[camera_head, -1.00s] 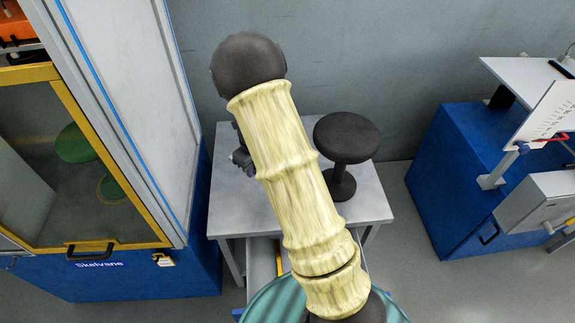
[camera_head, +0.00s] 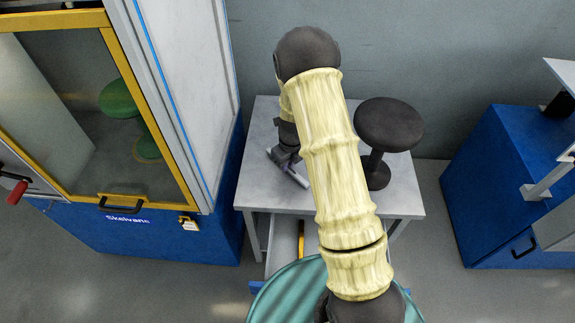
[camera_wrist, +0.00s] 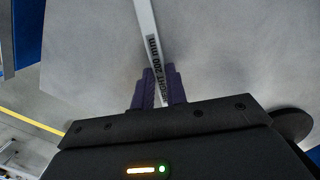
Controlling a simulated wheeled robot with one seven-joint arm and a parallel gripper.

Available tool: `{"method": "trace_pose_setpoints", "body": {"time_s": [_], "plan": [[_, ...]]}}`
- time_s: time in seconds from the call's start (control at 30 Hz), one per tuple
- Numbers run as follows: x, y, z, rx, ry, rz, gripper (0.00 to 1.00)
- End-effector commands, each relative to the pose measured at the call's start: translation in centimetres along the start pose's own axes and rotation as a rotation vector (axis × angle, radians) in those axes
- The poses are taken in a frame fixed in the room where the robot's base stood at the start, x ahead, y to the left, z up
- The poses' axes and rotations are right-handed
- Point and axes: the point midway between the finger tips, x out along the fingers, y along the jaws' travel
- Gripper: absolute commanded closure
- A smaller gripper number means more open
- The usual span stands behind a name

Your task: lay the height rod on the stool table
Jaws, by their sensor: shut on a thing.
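The height rod (camera_wrist: 146,22) is a thin pale grey bar with black printed lettering that includes "200 mm". My gripper (camera_wrist: 157,78) is shut on it, its purple fingers on either side of the rod. In the head view, the rod (camera_head: 294,176) shows as a short grey bar at my gripper (camera_head: 284,160), over the left part of the stool table (camera_head: 403,198). The stool table has a plain grey top, which also fills much of the wrist view (camera_wrist: 85,50). I cannot tell whether the rod touches it. My arm hides the middle of the table.
A black round stool (camera_head: 388,125) stands on the table's right side. A blue and white cabinet (camera_head: 190,90) with a yellow-framed door is close on the left. A blue cabinet (camera_head: 520,180) stands to the right. Bare tabletop shows at the back left and front right.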

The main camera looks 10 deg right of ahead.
Motion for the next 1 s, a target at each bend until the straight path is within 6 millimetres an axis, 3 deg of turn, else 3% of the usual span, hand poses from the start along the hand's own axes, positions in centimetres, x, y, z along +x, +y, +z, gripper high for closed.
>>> {"method": "trace_pose_setpoints", "body": {"time_s": [0.43,0.47,0.53,0.57,0.87,1.0], "plan": [[1.0,0.0,-0.1,0.000,-0.001,0.000,1.00],[0.9,0.0,-0.1,0.000,-0.001,0.000,0.80],[0.9,0.0,-0.1,0.000,-0.001,0.000,0.66],[0.9,0.0,-0.1,0.000,-0.001,0.000,0.64],[0.8,0.0,0.0,0.000,-0.002,0.000,0.64],[-0.3,0.0,0.0,0.000,-0.003,-0.002,0.64]]}}
